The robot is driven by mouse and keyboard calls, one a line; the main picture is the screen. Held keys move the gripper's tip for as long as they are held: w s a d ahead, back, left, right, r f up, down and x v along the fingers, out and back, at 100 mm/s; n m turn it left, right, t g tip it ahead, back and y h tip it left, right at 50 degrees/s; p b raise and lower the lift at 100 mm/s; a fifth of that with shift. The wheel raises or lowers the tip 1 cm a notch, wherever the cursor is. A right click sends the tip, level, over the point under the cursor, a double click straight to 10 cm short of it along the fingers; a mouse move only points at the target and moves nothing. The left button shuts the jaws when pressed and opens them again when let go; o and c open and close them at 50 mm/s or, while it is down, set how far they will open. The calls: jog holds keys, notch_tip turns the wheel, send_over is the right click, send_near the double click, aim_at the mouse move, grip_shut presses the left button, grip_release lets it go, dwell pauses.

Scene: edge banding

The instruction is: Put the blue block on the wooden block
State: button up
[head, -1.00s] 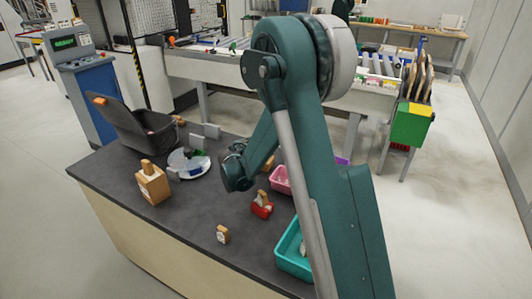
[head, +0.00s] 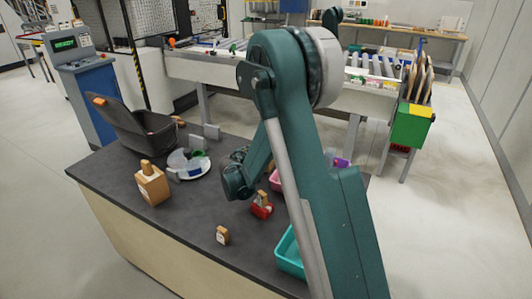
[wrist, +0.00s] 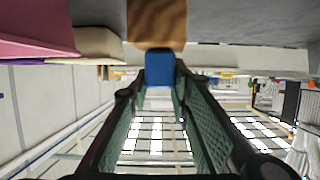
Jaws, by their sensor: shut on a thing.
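The blue block (wrist: 160,66) is between the fingertips of my gripper (wrist: 158,84) in the wrist view. My gripper is shut on it. The wooden block (wrist: 157,20), brown with dark grain, shows just past the blue block at the top of the wrist view. Their edges meet in the picture; I cannot tell whether they touch. In the head view my own arm hides the blue block and the fingertips, and I cannot single out the wooden block there.
A pink bin (wrist: 35,32) and a beige object (wrist: 98,43) lie left of the wooden block in the wrist view. On the dark table (head: 195,220) stand a bottle-shaped wooden piece (head: 152,186), a white plate (head: 188,172), a red-and-wood piece (head: 261,207) and a teal bin (head: 290,252).

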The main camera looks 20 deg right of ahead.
jog(key=shift+f, duration=0.15)
jog(key=o, duration=0.9)
jog(key=shift+r, duration=0.2)
jog(key=p+v, duration=0.2)
jog(key=v, duration=1)
